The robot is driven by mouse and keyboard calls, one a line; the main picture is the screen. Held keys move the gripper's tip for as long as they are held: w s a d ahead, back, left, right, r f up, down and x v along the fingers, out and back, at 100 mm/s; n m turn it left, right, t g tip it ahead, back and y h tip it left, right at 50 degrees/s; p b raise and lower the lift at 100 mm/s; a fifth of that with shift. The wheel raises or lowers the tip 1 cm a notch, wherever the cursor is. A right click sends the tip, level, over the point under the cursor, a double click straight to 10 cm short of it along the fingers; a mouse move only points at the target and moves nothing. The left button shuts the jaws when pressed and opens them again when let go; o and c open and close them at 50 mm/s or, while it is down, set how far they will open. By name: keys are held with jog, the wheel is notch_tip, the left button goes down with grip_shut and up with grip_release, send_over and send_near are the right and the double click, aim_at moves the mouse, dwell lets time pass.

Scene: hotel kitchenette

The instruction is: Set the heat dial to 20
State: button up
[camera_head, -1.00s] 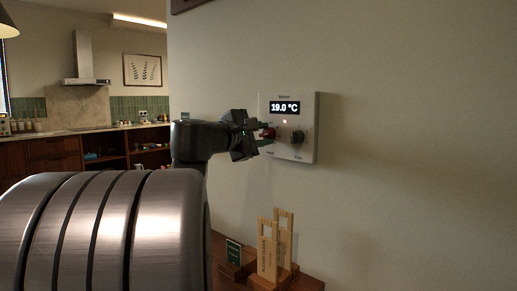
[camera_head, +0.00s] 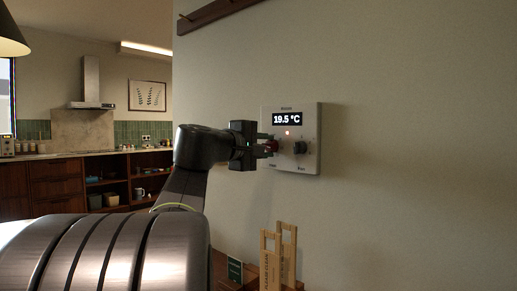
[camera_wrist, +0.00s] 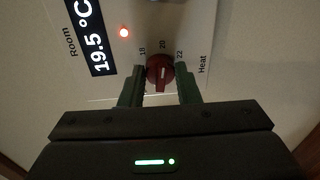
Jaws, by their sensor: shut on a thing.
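The heat dial is a red knob (camera_wrist: 158,72) with a pale line on its face, set between the marks 18, 20 and 22 and the word Heat in the wrist view. It is mounted on a white wall panel (camera_head: 312,112). The panel's display (camera_head: 287,119) reads 19.5 °C. My gripper (camera_wrist: 160,90) has one finger on each side of the red dial and is shut on it. In the head view my gripper (camera_head: 268,144) reaches the panel from the left and partly hides the dial.
A dark second knob (camera_head: 299,147) sits just right of the red dial. A small red light (camera_head: 287,132) glows under the display. Wooden stands (camera_head: 285,250) and a dark card (camera_head: 235,270) are below. The wall right of the panel is bare.

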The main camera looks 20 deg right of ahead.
jog(key=o, duration=1)
jog(key=p+v, duration=0.1)
jog(key=v, duration=1.2)
jog(key=shift+s+a+p, duration=0.25)
jog(key=shift+a+p, duration=0.05)
jog(key=shift+a, duration=0.05)
jog(key=b+x, duration=0.1)
jog(key=x, duration=1.2)
jog(key=shift+w+d, duration=0.25)
jog(key=shift+d, duration=0.15)
